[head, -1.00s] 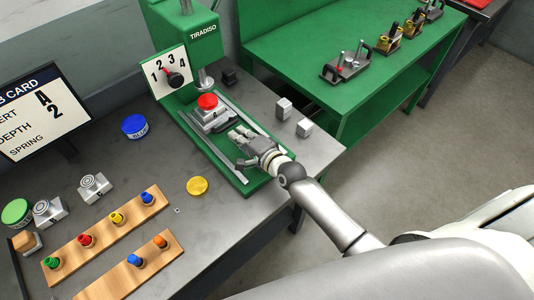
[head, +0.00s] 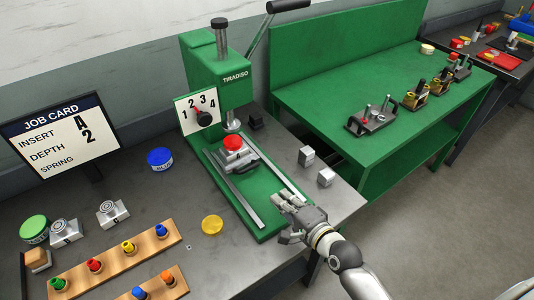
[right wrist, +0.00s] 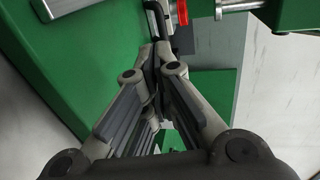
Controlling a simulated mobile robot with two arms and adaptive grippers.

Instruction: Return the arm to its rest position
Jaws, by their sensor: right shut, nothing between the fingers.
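My right gripper (head: 285,203) is shut and empty over the front right part of the green press base (head: 262,232). In the right wrist view its fingers (right wrist: 158,60) meet, with the green base behind them. The green press (head: 222,75) stands on the grey bench. A metal die with a red round top (head: 232,143) sits under the ram (head: 232,120), apart from my gripper. The red top also shows in the right wrist view (right wrist: 182,12). My left gripper is not in view.
Two small metal blocks (head: 306,156) stand right of the press.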

